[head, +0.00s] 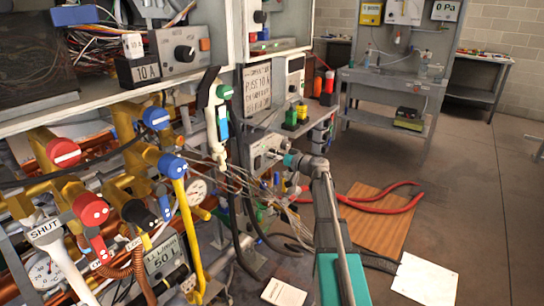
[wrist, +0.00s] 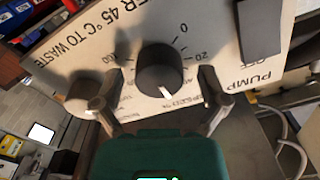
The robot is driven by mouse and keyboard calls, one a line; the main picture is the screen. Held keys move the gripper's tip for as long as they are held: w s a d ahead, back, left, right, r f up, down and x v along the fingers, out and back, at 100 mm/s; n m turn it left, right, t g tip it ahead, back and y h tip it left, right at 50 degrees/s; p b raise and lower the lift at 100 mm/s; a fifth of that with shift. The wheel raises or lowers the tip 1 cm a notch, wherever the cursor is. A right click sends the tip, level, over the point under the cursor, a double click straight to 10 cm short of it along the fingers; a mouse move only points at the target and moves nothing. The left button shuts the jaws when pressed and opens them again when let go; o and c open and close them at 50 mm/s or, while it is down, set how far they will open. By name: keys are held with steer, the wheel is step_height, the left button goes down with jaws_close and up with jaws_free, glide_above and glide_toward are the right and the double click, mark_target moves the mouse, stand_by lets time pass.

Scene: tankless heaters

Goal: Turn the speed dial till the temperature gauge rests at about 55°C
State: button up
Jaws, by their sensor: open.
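The speed dial (wrist: 160,68) is a black round knob with a white pointer line, on a pale panel marked SPEED % and PUMP in the wrist view. Its pointer faces the bottom of the picture. My gripper (wrist: 155,88) is open, one finger on each side of the dial; I cannot tell if they touch it. In the head view my gripper (head: 284,159) is at the front of the grey control box (head: 262,148). Two round white gauges show, one at lower left (head: 44,273) and one by the pipes (head: 197,190). Their readings are too small to tell.
A black switch (wrist: 259,27) marked OFF is right of the dial. Yellow pipes with red and blue valve handles (head: 90,209) crowd the left. Loose wires (head: 237,182) hang below the control box. Red hoses (head: 385,205) cross the floor; the floor at right is mostly clear.

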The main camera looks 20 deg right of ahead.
steer(key=shift+s+d, duration=0.1)
steer(key=shift+s, duration=0.05)
steer(key=v, duration=1.1)
steer(key=shift+s+d, duration=0.25)
steer(key=shift+s, duration=0.05)
steer(key=shift+f, duration=0.1)
